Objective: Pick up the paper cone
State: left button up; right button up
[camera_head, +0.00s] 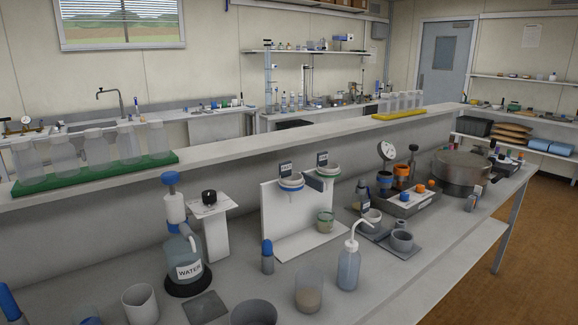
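No separate paper cone shows clearly. A white stand (283,222) in the middle of the bench holds two pale, cone-like cups side by side. The left cup (291,184) has a blue band and a small dark label (286,168) behind it. The right cup (327,171) has a similar label (322,158). I cannot tell whether either cup is a paper cone or holds one. A greenish glass beaker (325,222) stands below the right cup. Neither of my grippers is in view.
A bottle marked WATER (188,270), a wash bottle (348,270), a beaker with brown contents (308,292) and a blue-capped vial (267,258) stand near the stand. A raised shelf (270,145) with a green bottle rack (95,176) runs behind.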

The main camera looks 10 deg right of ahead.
aim_at(323, 166)
jog(key=i+l+u, duration=0.15)
jog(key=l+u, duration=0.15)
jog(key=l, duration=0.2)
jog(key=i+l+u, duration=0.1)
jog(key=l+u, duration=0.25)
jog(key=l, duration=0.15)
jog(key=l+u, duration=0.3)
jog(key=l, duration=0.25)
